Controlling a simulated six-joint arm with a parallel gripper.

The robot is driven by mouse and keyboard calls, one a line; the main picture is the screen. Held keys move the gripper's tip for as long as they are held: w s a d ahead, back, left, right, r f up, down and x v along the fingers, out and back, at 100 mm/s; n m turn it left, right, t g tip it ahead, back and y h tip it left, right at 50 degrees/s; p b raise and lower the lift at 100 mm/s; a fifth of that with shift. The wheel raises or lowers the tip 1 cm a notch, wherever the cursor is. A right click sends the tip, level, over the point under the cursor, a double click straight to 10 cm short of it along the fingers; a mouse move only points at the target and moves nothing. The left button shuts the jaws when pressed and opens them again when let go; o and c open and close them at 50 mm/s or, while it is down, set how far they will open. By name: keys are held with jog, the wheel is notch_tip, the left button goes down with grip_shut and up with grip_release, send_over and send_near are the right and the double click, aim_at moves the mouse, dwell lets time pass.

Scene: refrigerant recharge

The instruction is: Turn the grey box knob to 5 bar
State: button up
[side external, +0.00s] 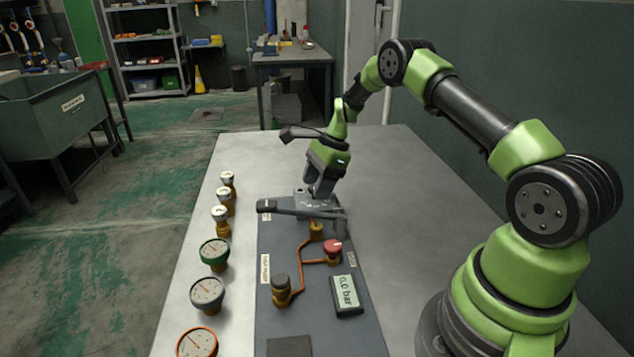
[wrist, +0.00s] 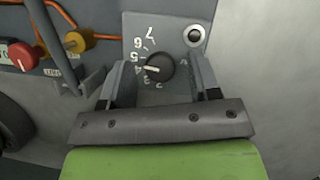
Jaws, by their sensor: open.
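The grey box (wrist: 180,27) has a black knob (wrist: 158,69) ringed by printed numbers. The knob's white mark points left, roughly at the 4 and below the 5, though the small digits are hard to read exactly. My gripper (wrist: 160,76) is open, with one finger on each side of the knob. I cannot tell whether either finger touches it. In the side view my gripper (side external: 318,197) is down at the far end of the dark panel, over the box, and the knob is hidden there. The display (side external: 346,293) reads 0.0 bar.
A red knob (side external: 333,247), copper pipes (side external: 300,262) and a dark-capped brass valve (side external: 281,288) stand on the panel. Several gauges, such as the green-rimmed one (side external: 214,252), line the left side. A round metal button (wrist: 194,35) sits beside the numbers. The table's right side is clear.

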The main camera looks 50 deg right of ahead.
jog(key=shift+c, duration=0.3)
jog(key=c, duration=0.9)
jog(key=shift+o, duration=0.2)
jog(key=shift+n, duration=0.8)
jog(key=o, duration=0.9)
jog(key=shift+g, duration=0.3)
